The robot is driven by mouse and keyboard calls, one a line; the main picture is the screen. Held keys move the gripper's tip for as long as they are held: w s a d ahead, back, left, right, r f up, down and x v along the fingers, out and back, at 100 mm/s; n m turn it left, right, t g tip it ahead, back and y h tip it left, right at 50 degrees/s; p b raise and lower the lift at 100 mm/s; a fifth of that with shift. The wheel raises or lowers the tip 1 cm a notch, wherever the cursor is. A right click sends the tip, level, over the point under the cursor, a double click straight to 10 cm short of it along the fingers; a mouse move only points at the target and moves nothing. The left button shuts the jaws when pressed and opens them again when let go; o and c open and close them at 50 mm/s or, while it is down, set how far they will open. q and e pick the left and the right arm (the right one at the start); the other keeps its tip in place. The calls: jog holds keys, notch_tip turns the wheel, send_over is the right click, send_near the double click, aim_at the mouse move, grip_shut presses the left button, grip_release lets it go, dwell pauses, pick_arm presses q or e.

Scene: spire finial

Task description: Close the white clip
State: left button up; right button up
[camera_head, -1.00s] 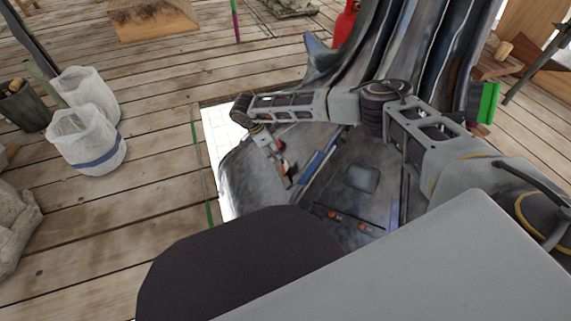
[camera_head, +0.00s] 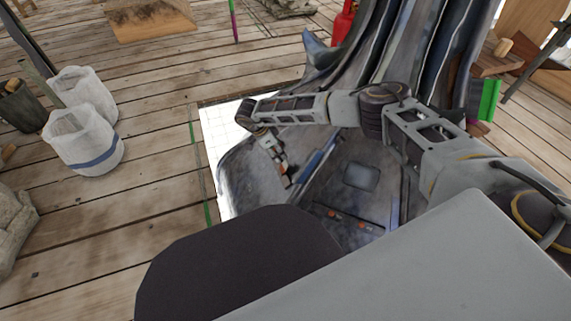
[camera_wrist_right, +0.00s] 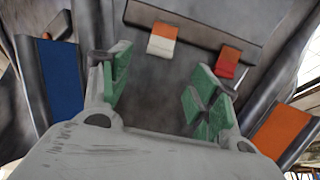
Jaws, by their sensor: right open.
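In the right wrist view, the white clip (camera_wrist_right: 162,47) is a small tab, white below and orange above, on a dark strip of the grey metal panel. A similar red and orange clip (camera_wrist_right: 229,62) sits to its right. My right gripper (camera_wrist_right: 160,95) is open, its green-padded fingers apart and empty between. The white clip is beyond the fingers, nearer the left one, and apart from them. I cannot tell how far its flap is raised. In the head view, my right gripper (camera_head: 284,170) is low over the grey finial panel, and the white clip cannot be made out. My left gripper is not in view.
A blue panel (camera_wrist_right: 62,78) and an orange panel (camera_wrist_right: 280,130) flank the fingers. The finial's tall curved fins (camera_head: 400,50) rise behind my right arm. White buckets (camera_head: 84,140) stand on the plank floor at left, and a red cylinder (camera_head: 343,22) is at the back.

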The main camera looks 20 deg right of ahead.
aim_at(287, 162)
jog(key=b+x, duration=0.3)
jog(key=x, duration=0.5)
jog(key=shift+f, duration=0.2)
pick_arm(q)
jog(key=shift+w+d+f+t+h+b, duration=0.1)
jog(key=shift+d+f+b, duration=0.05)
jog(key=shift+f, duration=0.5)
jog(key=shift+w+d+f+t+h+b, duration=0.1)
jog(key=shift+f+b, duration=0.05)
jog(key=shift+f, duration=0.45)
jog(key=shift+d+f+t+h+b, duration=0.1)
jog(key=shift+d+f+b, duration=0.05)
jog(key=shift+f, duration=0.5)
pick_arm(e)
jog(key=shift+x, duration=0.9)
jog(key=shift+d, duration=0.1)
jog(key=c, duration=1)
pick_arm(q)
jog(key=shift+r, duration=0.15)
pick_arm(e)
jog(key=shift+d, duration=0.1)
jog(key=shift+d+y+p, duration=0.15)
jog(key=shift+y+p, duration=0.25)
jog(key=shift+p, duration=0.1)
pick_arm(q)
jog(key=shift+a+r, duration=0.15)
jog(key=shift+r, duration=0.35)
pick_arm(e)
jog(key=shift+f+y, duration=0.1)
jog(key=shift+y, duration=0.2)
